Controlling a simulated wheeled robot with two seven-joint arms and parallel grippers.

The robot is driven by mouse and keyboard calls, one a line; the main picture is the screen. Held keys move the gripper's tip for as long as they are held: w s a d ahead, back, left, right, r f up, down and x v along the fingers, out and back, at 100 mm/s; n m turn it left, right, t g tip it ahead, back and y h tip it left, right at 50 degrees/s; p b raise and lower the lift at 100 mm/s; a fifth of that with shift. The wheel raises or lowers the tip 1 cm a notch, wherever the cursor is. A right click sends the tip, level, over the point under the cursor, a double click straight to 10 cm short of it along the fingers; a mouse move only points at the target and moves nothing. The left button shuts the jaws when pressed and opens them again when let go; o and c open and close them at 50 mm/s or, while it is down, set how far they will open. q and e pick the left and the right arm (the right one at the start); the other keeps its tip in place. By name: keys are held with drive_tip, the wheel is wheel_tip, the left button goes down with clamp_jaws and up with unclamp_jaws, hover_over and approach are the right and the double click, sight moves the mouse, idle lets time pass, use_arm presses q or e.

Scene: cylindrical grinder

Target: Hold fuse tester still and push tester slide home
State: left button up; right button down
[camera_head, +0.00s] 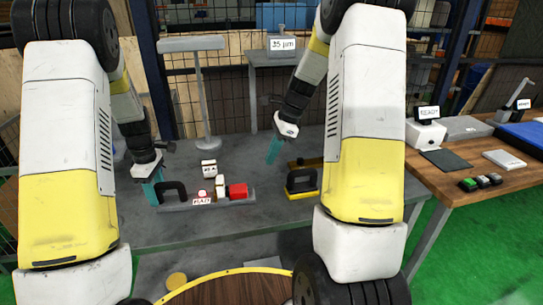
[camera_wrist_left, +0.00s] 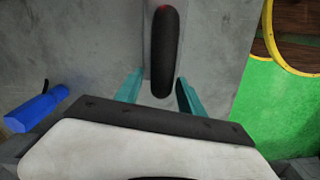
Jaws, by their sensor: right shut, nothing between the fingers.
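The fuse tester has a long grey base (camera_head: 228,204) on the grey table, with a black arched handle (camera_head: 172,187) at its left end. White blocks (camera_head: 219,184), a red block (camera_head: 238,191) and a small label plate (camera_head: 202,201) sit along it; I cannot tell which part is the slide. My left gripper (camera_head: 154,192) is at the handle. In the left wrist view the handle (camera_wrist_left: 165,50) lies between the two open teal fingers (camera_wrist_left: 158,93), with gaps on both sides. My right gripper (camera_head: 273,151) is shut and empty, above the table, behind and right of the red block.
A yellow-based part with a black handle (camera_head: 302,181) stands right of the tester. A white labelled block (camera_head: 209,169) is behind it. A grey post stand (camera_head: 203,95) rises at the back. A blue object (camera_wrist_left: 35,113) lies left in the wrist view. A wooden bench (camera_head: 470,192) is at right.

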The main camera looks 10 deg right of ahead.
use_arm(q)
drive_tip(key=shift+r, duration=0.1)
wheel_tip(320, 180, up, 12)
drive_tip(key=shift+f, duration=0.1)
idle(0.5)
